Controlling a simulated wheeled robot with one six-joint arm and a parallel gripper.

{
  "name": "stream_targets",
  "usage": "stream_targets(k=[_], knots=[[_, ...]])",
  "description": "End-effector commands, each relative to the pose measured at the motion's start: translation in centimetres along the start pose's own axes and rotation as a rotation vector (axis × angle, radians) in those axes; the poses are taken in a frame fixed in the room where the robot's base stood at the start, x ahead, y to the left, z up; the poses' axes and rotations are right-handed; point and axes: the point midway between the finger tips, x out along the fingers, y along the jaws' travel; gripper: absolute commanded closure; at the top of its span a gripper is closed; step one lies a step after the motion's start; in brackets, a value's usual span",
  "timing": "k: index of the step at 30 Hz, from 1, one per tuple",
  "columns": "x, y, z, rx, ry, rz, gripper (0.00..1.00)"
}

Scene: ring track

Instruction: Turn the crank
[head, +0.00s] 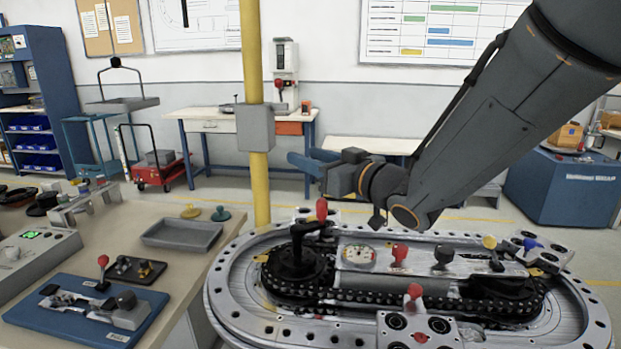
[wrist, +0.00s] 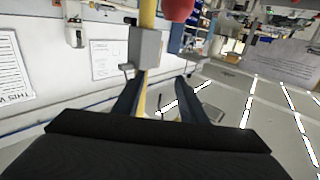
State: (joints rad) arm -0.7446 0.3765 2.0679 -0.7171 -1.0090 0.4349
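The crank (head: 310,230) is a black arm with a red knob (head: 322,209), on a dark round hub at the left end of the oval metal track (head: 226,290). My gripper (head: 299,158) is above and slightly left of the knob in the head view, apart from it, its blue fingers pointing left. In the wrist view my gripper (wrist: 156,88) shows two fingers spread with nothing held between them. A red rounded thing (wrist: 178,9), apparently the knob, is cut off at that view's top edge, outside the fingers.
A yellow post (head: 255,190) with a grey box (head: 256,128) stands behind the track. Red knobs (head: 400,254), a black knob (head: 444,254) and a chain (head: 400,300) are on the track. A bench (head: 130,225) with a grey tray (head: 182,235) stands left.

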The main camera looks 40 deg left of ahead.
Motion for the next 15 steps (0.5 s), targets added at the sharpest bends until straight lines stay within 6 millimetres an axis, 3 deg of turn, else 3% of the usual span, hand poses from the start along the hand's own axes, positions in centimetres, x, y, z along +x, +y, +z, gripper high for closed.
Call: stream_targets(k=[11,15], knots=[[0.00,-0.01,-0.76,0.001,-0.001,0.000,0.62],[-0.34,0.14,-0.64,0.020,-0.005,0.002,0.84]])
